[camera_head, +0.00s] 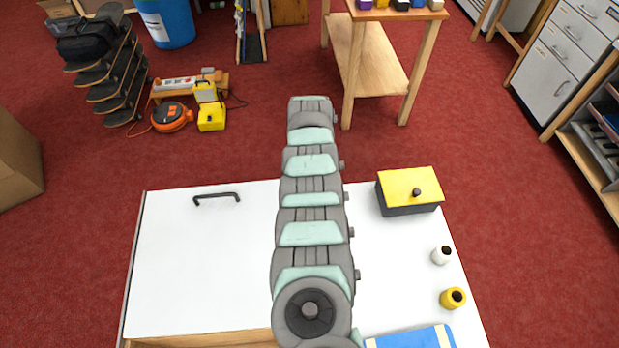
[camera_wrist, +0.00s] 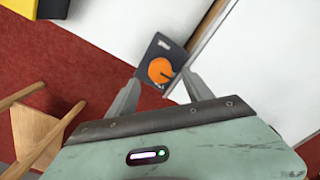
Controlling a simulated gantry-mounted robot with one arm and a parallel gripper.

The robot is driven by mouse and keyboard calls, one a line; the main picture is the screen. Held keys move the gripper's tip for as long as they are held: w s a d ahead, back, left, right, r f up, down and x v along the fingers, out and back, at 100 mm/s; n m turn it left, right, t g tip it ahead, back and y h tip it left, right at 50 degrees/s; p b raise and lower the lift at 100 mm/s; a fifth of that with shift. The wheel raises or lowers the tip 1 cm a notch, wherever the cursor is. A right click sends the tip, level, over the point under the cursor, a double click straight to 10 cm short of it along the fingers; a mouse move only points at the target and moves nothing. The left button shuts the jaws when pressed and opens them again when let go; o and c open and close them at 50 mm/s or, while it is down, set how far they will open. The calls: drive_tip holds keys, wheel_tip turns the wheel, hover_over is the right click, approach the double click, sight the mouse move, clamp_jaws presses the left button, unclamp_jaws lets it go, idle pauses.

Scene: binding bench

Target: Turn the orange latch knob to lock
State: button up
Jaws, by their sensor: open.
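The orange latch knob (camera_wrist: 160,70) shows in the wrist view, round with a dark pointer mark, on a dark grey plate (camera_wrist: 157,50). The plate sits at the edge of the white bench, by a wooden-edged seam. My gripper (camera_wrist: 160,84) is open, with one finger to the lower left of the knob and the other to its lower right. The knob appears between and just beyond the fingertips. I cannot tell whether they touch it. In the head view the knob and my gripper are hidden behind my arm or out of frame.
The white bench top (camera_head: 195,265) bears a black handle (camera_head: 217,197), a yellow-lidded box (camera_head: 409,190), a white bottle (camera_head: 441,256), a yellow jar (camera_head: 452,298) and a blue book (camera_head: 410,339). A wooden stool (camera_wrist: 38,135) stands at the left in the wrist view. Red carpet surrounds the bench.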

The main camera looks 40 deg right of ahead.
wheel_tip(320, 180, up, 7)
drive_tip(key=shift+p, duration=0.3)
idle(0.4)
